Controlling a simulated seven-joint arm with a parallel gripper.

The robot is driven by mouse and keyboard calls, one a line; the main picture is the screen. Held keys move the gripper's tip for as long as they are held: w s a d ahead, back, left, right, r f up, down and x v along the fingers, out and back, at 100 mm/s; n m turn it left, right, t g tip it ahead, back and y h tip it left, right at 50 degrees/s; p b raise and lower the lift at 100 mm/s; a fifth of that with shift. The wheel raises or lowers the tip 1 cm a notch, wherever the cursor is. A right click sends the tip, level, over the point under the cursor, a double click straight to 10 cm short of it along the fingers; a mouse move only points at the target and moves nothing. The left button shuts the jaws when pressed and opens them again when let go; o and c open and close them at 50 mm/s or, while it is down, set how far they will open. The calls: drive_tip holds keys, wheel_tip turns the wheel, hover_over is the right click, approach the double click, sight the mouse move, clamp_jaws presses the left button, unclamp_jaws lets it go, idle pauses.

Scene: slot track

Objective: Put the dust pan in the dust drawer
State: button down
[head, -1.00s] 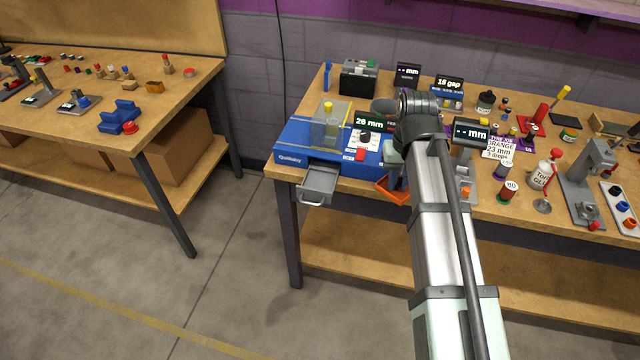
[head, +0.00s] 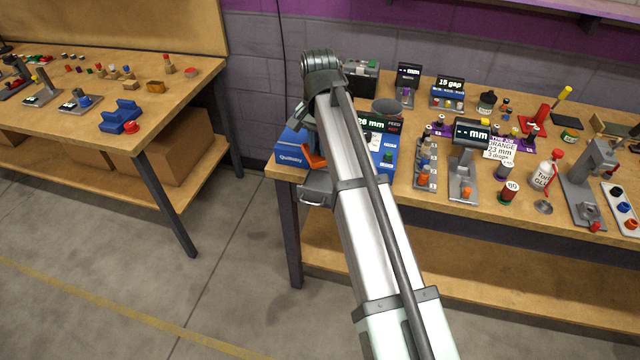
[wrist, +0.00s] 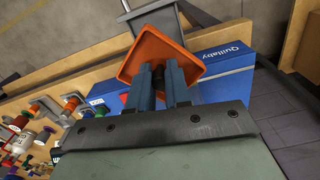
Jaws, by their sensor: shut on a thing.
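The orange dust pan (wrist: 178,51) is held in my gripper (wrist: 160,75), whose blue-grey fingers are shut on it in the wrist view. In the head view the pan (head: 314,160) shows as a small orange piece at the left of the blue machine, above the drawer area. The grey dust drawer (head: 317,188) sticks out from the front of the machine (head: 290,147), partly hidden by my arm. In the wrist view the drawer (wrist: 140,14) lies just beyond the pan, its inside mostly hidden. My gripper (head: 306,140) is mostly hidden behind my arm in the head view.
The machine's display and a small dark dish stand close to my arm's right side. A rack of small coloured parts (head: 427,165) and a gauge stand (head: 463,172) are further right. The floor in front of the drawer is clear.

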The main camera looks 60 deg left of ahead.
sight(320, 184)
drive_tip(key=m, duration=0.2)
drive_tip(key=shift+a+m, duration=0.1)
drive_tip(key=shift+m, duration=0.3)
drive_tip(key=m, duration=0.4)
drive_tip(key=shift+m, duration=0.3)
drive_tip(key=shift+f, duration=4.95)
drive_tip(key=shift+f, duration=0.1)
drive_tip(key=c, duration=1.1)
unclamp_jaws()
wheel_tip(320, 184, up, 12)
drive_tip(key=shift+r, duration=0.1)
